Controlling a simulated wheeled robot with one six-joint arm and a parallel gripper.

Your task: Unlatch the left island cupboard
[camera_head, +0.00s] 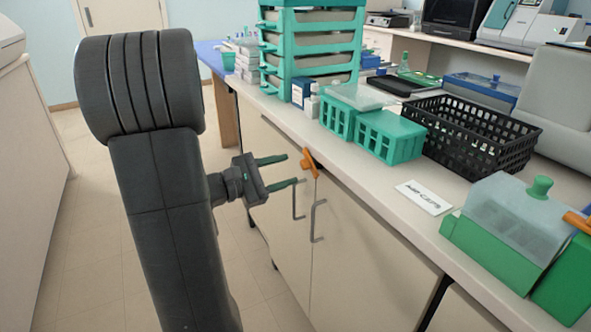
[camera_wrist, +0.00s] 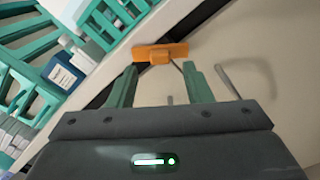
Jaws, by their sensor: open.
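The cupboard in the island front has two cream doors, a left door (camera_head: 267,160) and a right door (camera_head: 345,255), each with a grey bar handle. An orange latch (camera_head: 309,163) sits at the top of the seam between them. It also shows in the wrist view (camera_wrist: 160,53), lying across the area just beyond my fingertips. My gripper (camera_head: 292,170) is open and empty, with its green fingers pointing at the latch. In the wrist view my gripper (camera_wrist: 158,72) has one finger on each side of the latch's middle; I cannot tell whether they touch it.
The countertop above holds a teal drawer rack (camera_head: 268,62), teal baskets (camera_head: 390,137), a black crate (camera_head: 470,135), a label card (camera_head: 424,197) and a green staining box (camera_head: 490,250). The door handles (camera_head: 318,222) stick out just below the latch. The aisle floor at left is clear.

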